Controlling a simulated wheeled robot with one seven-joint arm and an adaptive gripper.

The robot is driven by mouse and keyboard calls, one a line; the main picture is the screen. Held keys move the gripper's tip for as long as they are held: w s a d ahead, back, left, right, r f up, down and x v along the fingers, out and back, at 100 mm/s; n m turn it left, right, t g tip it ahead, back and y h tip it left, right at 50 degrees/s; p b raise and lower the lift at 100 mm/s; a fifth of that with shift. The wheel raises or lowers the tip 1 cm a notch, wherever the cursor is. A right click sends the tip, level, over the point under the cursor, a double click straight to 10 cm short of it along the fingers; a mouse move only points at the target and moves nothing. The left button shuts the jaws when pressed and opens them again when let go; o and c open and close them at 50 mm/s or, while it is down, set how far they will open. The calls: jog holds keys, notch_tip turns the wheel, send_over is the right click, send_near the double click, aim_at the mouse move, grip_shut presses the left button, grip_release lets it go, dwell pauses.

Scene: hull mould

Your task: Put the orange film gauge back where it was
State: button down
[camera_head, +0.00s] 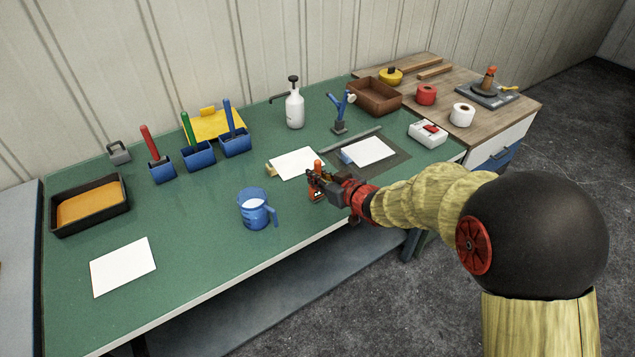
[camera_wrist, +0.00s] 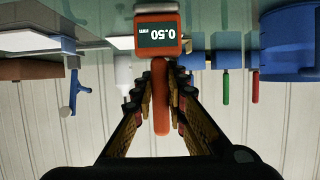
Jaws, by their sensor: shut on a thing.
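The orange film gauge (camera_wrist: 158,22) has a dark display reading "0.50 mm", upside down in the wrist view, and a rounded orange handle. My gripper (camera_wrist: 160,88) is shut on that handle. In the head view my gripper (camera_head: 328,184) is near the table's front edge, right of the blue jug, with the gauge's orange top (camera_head: 318,165) showing above the fingers and its body below. The gauge is upright. I cannot tell whether its foot touches the green table.
A blue jug (camera_head: 255,208) stands close on the left. White sheets (camera_head: 296,163) lie behind, with a blue stand (camera_head: 340,112) farther back. A white box (camera_head: 428,134) is to the right. A wooden bench (camera_head: 517,100) carries tape rolls and a grey plate (camera_head: 484,95). Green tabletop is clear around the left-front sheet.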

jog(key=shift+f, duration=0.2)
jog(key=shift+f, duration=0.15)
jog(key=c, duration=1.8)
grip_release()
jog(key=shift+s+d+r, duration=0.15)
jog(key=shift+r, duration=0.15)
jog(key=p+v, duration=0.4)
jog(key=v, duration=0.7)
jog(key=shift+s+d, duration=0.2)
jog(key=shift+d, duration=0.05)
